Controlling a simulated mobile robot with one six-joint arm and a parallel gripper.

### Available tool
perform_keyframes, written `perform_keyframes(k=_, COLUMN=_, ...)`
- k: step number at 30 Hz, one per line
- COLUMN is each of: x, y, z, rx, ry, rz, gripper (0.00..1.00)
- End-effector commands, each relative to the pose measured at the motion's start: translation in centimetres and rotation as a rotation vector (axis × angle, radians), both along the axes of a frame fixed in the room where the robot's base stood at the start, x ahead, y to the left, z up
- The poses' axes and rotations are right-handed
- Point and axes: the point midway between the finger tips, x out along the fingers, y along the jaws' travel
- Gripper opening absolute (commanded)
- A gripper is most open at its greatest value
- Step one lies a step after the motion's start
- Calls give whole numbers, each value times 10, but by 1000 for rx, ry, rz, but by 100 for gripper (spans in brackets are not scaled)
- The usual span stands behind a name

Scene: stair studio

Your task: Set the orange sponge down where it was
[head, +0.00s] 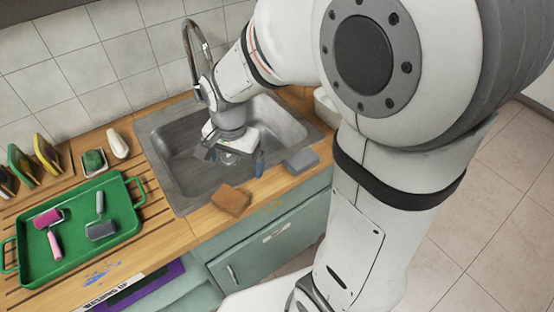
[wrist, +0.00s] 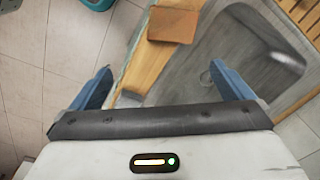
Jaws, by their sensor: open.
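The orange sponge (head: 231,201) lies flat on the narrow wooden strip of counter at the front left of the sink. It also shows near the top of the wrist view (wrist: 173,25), beyond my fingertips and apart from them.
The steel sink (head: 180,190) has a tall faucet (head: 188,38) behind it. A grey block (head: 301,161) lies on the front strip at right. A green tray (head: 65,262) with pink and grey tools stands at left.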

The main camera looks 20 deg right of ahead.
Motion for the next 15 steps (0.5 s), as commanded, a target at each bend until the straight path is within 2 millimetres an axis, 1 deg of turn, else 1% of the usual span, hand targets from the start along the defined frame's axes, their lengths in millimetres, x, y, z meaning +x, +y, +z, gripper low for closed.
perform_keyframes(k=1, x=-9, y=-13, z=17, rx=0, ry=-34, rz=58, gripper=100)
perform_keyframes(k=3, x=-24, y=-30, z=34, rx=-9, ry=-74, rz=163, gripper=100)
perform_keyframes(k=6, x=-47, y=-51, z=55, rx=-34, ry=-127, rz=313, gripper=100)
perform_keyframes(k=9, x=-70, y=-68, z=70, rx=-68, ry=-173, rz=450, gripper=100)
perform_keyframes(k=12, x=-89, y=-79, z=79, rx=-103, ry=-206, rz=561, gripper=100)
perform_keyframes(k=15, x=-101, y=-86, z=83, rx=-130, ry=-225, rz=637, gripper=100)
